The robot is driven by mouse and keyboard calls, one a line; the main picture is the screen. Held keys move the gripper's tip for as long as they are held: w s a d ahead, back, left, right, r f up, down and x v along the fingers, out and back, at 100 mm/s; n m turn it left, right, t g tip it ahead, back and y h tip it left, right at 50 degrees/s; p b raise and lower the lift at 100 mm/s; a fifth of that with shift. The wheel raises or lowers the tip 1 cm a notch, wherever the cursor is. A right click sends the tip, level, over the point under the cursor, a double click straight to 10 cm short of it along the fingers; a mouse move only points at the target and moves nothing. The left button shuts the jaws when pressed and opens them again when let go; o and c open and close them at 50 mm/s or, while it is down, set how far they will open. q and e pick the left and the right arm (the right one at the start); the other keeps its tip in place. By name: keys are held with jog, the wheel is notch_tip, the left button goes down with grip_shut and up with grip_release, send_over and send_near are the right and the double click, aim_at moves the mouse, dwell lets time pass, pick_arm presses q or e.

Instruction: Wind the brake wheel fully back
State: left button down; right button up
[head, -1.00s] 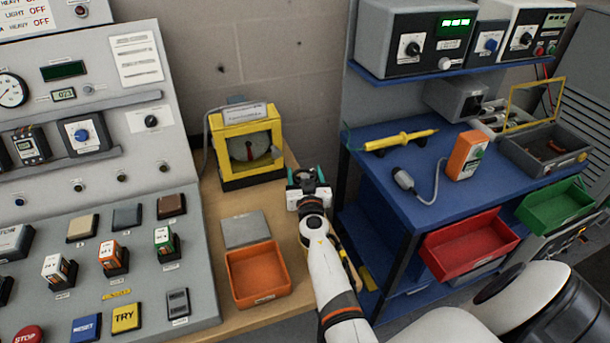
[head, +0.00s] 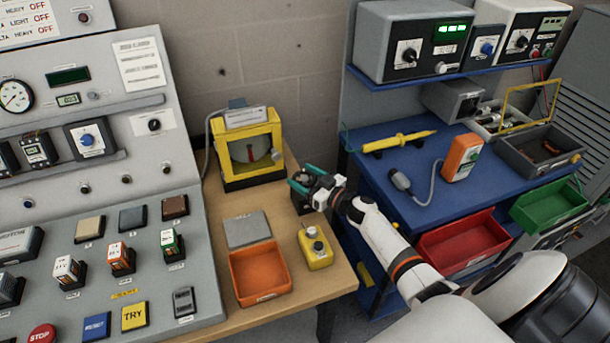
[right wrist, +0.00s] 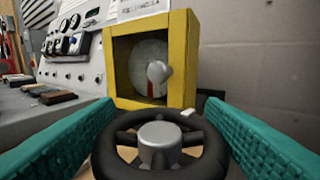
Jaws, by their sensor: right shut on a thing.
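The brake wheel (right wrist: 158,142) is a black spoked handwheel with a grey hub, low in the right wrist view. A small pale mark shows on its far rim, right of centre. My right gripper (head: 308,180) is at the wheel on the wooden bench; its teal fingers lie on either side of the rim, shut on it. In the head view the gripper and wrist hide most of the wheel. Behind it stands a yellow-framed box (head: 272,140) with a pale round dial, a red mark low on the dial and a grey knob in front. My left gripper is not in view.
An orange tray (head: 283,287), a grey plate (head: 247,230) and a yellow button box (head: 318,257) are on the bench. A sloped grey control panel (head: 205,270) stands to the left. A blue workbench (head: 440,183) with tools is to the right.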

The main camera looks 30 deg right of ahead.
jog(key=shift+n+g+y+b, duration=0.85)
jog(key=shift+n+y, duration=0.45)
jog(key=shift+y, duration=0.6)
jog(key=o, duration=1)
jog(key=shift+w+a, duration=0.1)
jog(key=b+v, duration=0.1)
jog(key=v, duration=1.1)
jog(key=shift+f, duration=0.1)
